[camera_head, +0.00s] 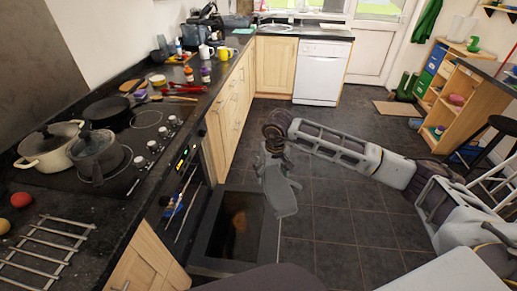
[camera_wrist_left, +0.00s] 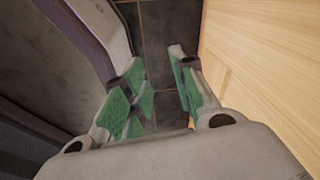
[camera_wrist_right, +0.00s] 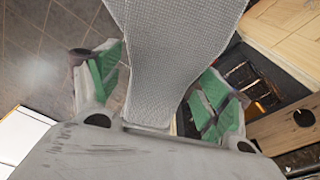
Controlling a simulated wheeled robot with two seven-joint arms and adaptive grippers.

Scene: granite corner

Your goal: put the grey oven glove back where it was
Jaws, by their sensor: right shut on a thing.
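The grey oven glove (camera_head: 283,197) hangs below my right gripper (camera_head: 272,150) in the head view, above the floor and beside the open oven door. In the right wrist view the pale grey woven glove (camera_wrist_right: 175,60) lies between the green-padded fingers, and my right gripper (camera_wrist_right: 158,88) is shut on it. My left gripper (camera_wrist_left: 160,85) shows only in its own wrist view. Its fingers are apart with nothing between them, beside a wooden cabinet front (camera_wrist_left: 260,70) and above the dark floor.
The oven door (camera_head: 210,262) is lowered over the floor left of the glove. The black worktop (camera_head: 120,225) carries a hob with a cream pot (camera_head: 48,160), a grey pan (camera_head: 95,160) and a wire rack (camera_head: 42,250). The tiled floor (camera_head: 335,215) is clear around the right arm.

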